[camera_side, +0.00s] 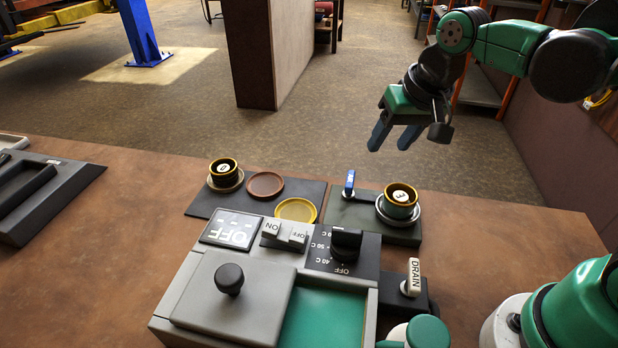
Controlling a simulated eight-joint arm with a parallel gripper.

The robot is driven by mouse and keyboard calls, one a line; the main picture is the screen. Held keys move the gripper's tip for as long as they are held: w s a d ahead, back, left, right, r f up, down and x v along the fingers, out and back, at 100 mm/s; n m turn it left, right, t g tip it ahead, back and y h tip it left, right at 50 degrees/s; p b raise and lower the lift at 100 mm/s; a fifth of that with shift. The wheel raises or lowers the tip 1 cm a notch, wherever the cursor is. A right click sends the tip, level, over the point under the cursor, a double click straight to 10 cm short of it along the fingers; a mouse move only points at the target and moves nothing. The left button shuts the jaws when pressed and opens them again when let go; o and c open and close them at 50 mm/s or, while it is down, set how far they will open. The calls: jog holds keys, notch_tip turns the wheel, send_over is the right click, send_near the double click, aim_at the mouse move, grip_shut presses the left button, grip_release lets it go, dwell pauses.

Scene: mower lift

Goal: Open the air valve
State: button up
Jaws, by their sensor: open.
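A small valve with a blue handle (350,183) stands on a dark green plate (345,214) behind the grey machine. Its handle points upward, and a thin pipe runs from it toward a round cup (398,200) on the same plate. I take this for the air valve; the lettering on the handle is too small to read. My gripper (394,140) hangs in the air above and behind the plate, at upper right. Its two blue-grey fingers point down, apart and empty. It touches nothing.
The grey machine (188,300) has a black knob, ON/OFF switches (285,232) and a temperature dial (346,242). A white DRAIN lever (413,275) stands at its right. A dark plate (240,207) holds another cup and two discs. A black tray (45,190) lies left.

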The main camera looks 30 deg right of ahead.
aim_at(350, 178)
jog(key=w+f+m+g, duration=0.1)
jog(key=w+a+f+m+g, duration=0.1)
jog(key=w+m, duration=0.1)
jog(key=w+f+m+g, duration=0.1)
jog(key=w, duration=0.1)
jog(key=shift+a, duration=0.35)
jog(key=shift+w+a+f+m+g, duration=0.15)
jog(key=shift+w+f+m+g, duration=0.1)
jog(key=shift+f+m+g, duration=0.3)
jog(key=shift+f, duration=2.65)
jog(key=shift+c, duration=0.2)
grip_shut()
